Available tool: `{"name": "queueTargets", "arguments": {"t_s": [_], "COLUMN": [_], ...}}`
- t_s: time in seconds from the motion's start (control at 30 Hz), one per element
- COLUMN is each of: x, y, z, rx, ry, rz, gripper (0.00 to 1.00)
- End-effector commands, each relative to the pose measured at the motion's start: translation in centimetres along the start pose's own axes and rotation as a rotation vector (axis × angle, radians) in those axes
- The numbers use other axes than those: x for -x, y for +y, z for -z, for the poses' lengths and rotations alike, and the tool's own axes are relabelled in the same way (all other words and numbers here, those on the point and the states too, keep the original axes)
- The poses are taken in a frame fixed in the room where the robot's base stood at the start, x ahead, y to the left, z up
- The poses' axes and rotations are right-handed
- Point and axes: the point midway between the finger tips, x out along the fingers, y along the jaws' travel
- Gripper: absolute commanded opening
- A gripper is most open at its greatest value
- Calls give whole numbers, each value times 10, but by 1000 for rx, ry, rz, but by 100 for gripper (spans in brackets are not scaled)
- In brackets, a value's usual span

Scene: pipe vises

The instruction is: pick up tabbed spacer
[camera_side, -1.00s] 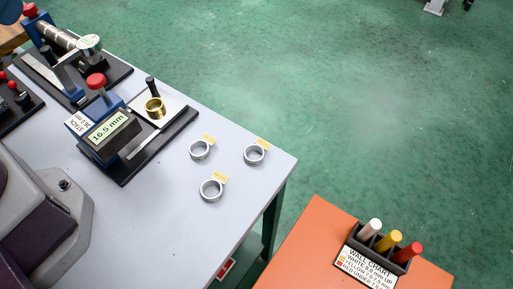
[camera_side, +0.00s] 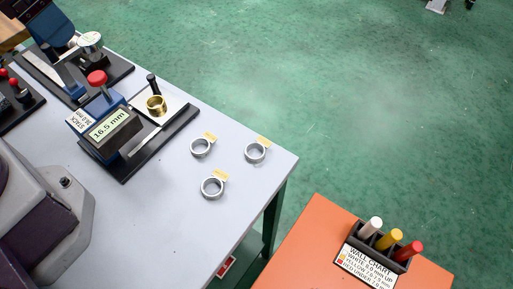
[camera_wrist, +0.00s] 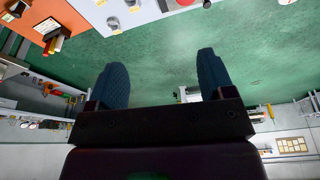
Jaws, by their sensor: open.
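Three silver ring-shaped spacers with yellow tabs lie apart on the grey table in the side view: one left (camera_side: 201,155), one right (camera_side: 255,160), one nearer the front (camera_side: 212,195). Their tab writing is too small to read. Small ring shapes also show on the table at the top of the wrist view, one of them a spacer (camera_wrist: 113,24). My gripper (camera_wrist: 162,72) is open, with two dark blue fingers wide apart and nothing between them.
A vise gauge reading 16.5 mm (camera_side: 110,126) holds a brass ring (camera_side: 156,104) on its plate. Another vise with a dial (camera_side: 89,41) stands behind it. An orange table (camera_side: 300,245) carries a rack with white, yellow and red markers (camera_side: 390,240). The table front is clear.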

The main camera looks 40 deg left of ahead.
Motion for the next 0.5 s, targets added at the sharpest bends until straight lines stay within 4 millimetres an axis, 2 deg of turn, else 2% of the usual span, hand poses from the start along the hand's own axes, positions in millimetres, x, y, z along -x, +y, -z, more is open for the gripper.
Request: {"name": "queueTargets", "arguments": {"t_s": [0.1,0.27,0.5], "x": [-26,-68,-150], "y": [22,56,117], "z": [26,57,88], "rx": [-46,-58,-14], "ry": [-100,-201,-314], "rz": [-17,-20,14], "gripper": [75,75,75]}}
